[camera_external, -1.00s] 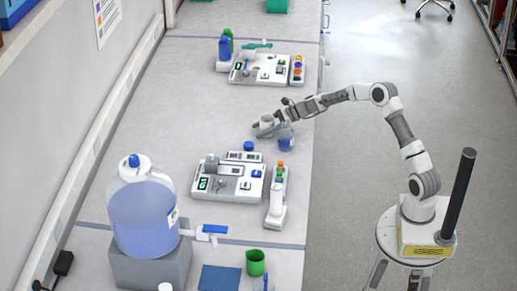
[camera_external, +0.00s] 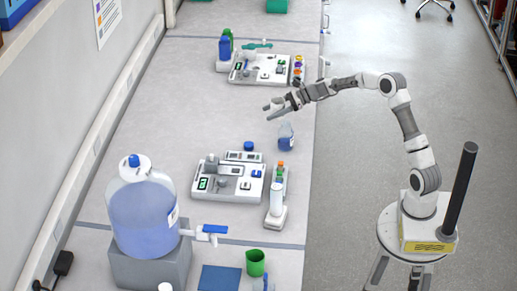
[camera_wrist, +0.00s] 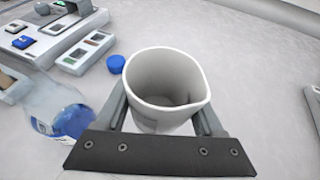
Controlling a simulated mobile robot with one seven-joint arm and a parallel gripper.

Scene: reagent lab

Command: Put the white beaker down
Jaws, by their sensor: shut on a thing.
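My gripper (camera_external: 271,111) is shut on the white beaker (camera_wrist: 166,80), one finger on each side of it. The beaker is upright with its open mouth and spout facing the wrist camera, and it looks empty. In the external view the beaker (camera_external: 277,103) is small and partly covered by the fingers. It is over the bare bench between the two instrument stations; the external view does not clearly show how high it is above the surface.
A clear bottle with blue liquid (camera_external: 286,135) stands near the bench's right edge; it also shows close on the left in the wrist view (camera_wrist: 50,108). A blue cap (camera_external: 248,146) lies by the nearer instrument station (camera_external: 228,184). The bench (camera_external: 200,110) left of my gripper is clear.

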